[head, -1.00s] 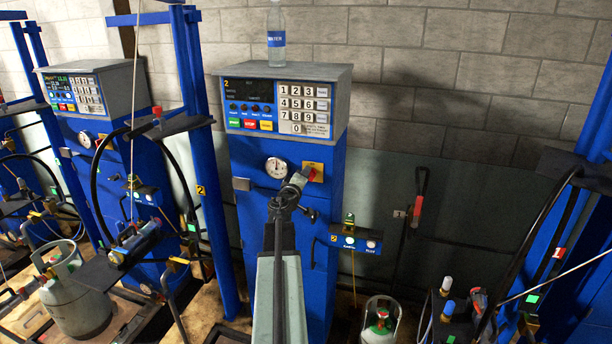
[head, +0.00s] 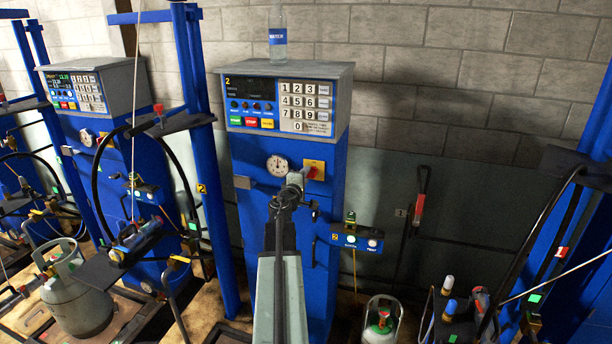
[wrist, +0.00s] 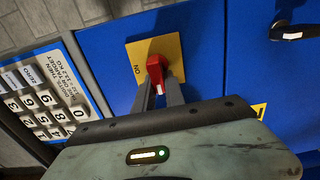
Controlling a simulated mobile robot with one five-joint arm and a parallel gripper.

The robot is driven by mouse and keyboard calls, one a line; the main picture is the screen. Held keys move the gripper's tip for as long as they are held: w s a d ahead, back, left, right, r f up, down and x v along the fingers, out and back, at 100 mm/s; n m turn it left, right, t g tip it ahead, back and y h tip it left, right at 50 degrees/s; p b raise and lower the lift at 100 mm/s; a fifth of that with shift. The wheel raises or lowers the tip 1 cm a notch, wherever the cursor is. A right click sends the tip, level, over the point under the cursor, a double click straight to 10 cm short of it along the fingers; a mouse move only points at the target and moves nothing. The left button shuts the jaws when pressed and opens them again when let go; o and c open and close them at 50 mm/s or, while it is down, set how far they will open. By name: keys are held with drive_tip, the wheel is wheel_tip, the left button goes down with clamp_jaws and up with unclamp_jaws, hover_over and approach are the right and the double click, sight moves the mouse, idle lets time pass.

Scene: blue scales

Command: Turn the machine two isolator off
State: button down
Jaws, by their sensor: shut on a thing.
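The machine two isolator is a red knob (wrist: 159,70) on a yellow plate (wrist: 175,50), set in the blue cabinet front of machine two (head: 250,195). The word ON shows at the plate's left edge in the wrist view. The plate also shows in the head view (head: 318,164), partly behind my arm. My gripper (wrist: 163,84) is shut on the red knob, with one dark finger on each side of its near end. The fingers hide part of the knob, and I cannot tell its exact setting.
A keypad (head: 304,106) and a dark display sit above the isolator. A pressure gauge (head: 277,166) is just left of it. A button box (head: 357,239) sticks out at lower right. A water bottle (head: 277,38) stands on top. Gas cylinders stand lower on both sides.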

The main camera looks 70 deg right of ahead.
drive_tip(key=c, duration=1.4)
unclamp_jaws()
drive_tip(key=a, duration=0.7)
drive_tip(key=shift+s+a, duration=0.25)
drive_tip(key=shift+a, duration=0.15)
